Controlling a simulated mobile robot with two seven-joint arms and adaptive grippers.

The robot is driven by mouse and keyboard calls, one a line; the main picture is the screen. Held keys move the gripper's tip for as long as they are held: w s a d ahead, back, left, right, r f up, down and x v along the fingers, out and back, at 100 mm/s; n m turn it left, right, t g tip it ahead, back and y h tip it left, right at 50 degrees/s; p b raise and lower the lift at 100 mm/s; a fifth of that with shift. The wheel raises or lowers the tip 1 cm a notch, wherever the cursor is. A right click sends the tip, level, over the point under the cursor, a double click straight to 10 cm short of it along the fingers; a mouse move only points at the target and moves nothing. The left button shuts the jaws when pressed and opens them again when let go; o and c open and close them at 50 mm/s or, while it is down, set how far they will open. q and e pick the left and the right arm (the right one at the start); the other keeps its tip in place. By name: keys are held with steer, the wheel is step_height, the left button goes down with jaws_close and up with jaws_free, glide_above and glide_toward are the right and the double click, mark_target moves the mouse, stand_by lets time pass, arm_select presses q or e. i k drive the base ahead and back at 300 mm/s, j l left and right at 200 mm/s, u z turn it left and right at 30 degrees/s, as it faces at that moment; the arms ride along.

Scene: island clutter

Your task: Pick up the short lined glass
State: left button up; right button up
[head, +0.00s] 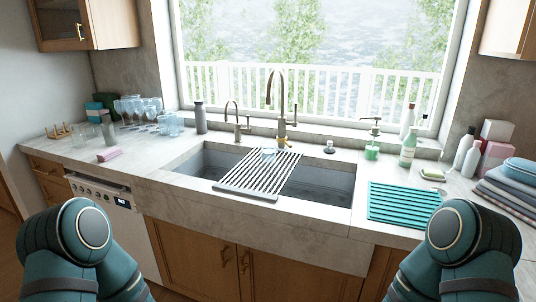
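A short clear glass (268,153) stands on the roll-up drying rack (245,192) that lies across the sink. Short bluish glasses (175,126) stand on the left counter in front of several stemmed glasses (128,108). Lines on any of the glasses are too small to make out, so I cannot tell which is the short lined glass. Both of my arms show only as teal joints at the lower left and lower right. Neither gripper is in view.
A faucet (282,105) rises behind the sink (325,183). A grey bottle (200,118) stands behind the left glasses, and a pink block (109,154) lies in front. A teal mat (402,203), a soap bottle (408,148) and folded towels (510,186) occupy the right counter.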

mark_target(269, 152)
steer(key=j+z, duration=0.1)
steer(key=z, duration=1.1)
steer(key=j+z, duration=0.9)
steer(key=k+j+z, duration=0.15)
steer(key=j, duration=0.15)
steer(key=j+z, duration=0.2)
steer(key=k+j+z, duration=0.15)
steer(key=j, duration=0.2)
steer(key=k+j+z, duration=0.1)
steer(key=k+j, duration=0.15)
steer(key=j, duration=0.2)
steer(key=k+j, duration=0.2)
steer(key=j, duration=0.2)
steer(key=z, duration=0.05)
